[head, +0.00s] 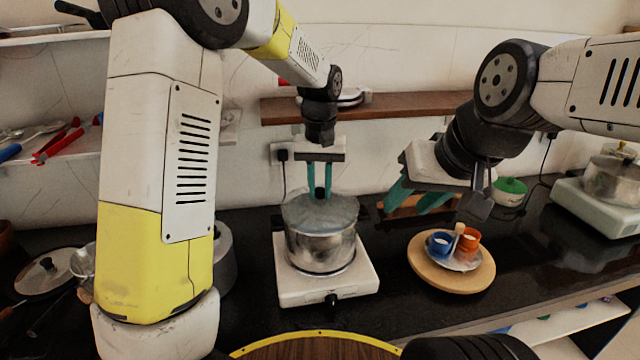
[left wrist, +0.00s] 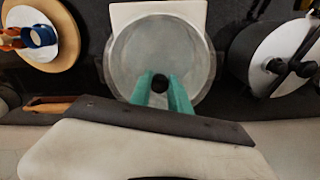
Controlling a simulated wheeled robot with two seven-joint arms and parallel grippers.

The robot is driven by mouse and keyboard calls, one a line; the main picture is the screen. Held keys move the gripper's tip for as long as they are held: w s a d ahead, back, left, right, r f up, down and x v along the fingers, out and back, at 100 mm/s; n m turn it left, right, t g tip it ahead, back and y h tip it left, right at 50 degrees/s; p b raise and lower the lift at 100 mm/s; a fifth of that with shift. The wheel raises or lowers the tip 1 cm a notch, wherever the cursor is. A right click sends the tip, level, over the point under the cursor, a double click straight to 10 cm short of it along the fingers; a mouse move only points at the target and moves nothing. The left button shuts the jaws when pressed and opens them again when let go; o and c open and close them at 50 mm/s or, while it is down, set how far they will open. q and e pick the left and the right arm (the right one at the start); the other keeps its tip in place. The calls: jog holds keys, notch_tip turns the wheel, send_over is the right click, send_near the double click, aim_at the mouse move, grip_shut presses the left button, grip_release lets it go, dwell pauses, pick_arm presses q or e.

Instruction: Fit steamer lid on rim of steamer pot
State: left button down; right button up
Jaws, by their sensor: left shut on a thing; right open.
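The steamer pot (head: 320,249) is a shiny metal pot standing on a white hot plate on the counter. The glass steamer lid (head: 335,210) is over the pot's mouth; it also shows in the left wrist view (left wrist: 165,50) as a clear disc over the pot. I cannot tell whether its edge rests evenly on the rim, which it hides. My left gripper (head: 319,192) points down above the pot, its teal fingers shut on the lid's dark knob (left wrist: 159,83). My right gripper (head: 412,203) is open and empty, to the right of the pot.
The white hot plate (head: 290,288) is under the pot. A round wooden board (head: 418,262) to the right bears a plate with blue and orange cups. Another lidded pot (head: 611,180) stands far right. A wooden shelf (head: 420,104) runs along the wall behind.

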pick_arm(q)
jog(key=shift+f, duration=0.7)
dwell(0.8)
jog(key=c, duration=1.1)
grip_release()
jog(key=shift+c, duration=0.2)
jog(key=shift+o, duration=0.2)
jog(key=o, duration=0.5)
jog(key=shift+r, duration=3.2)
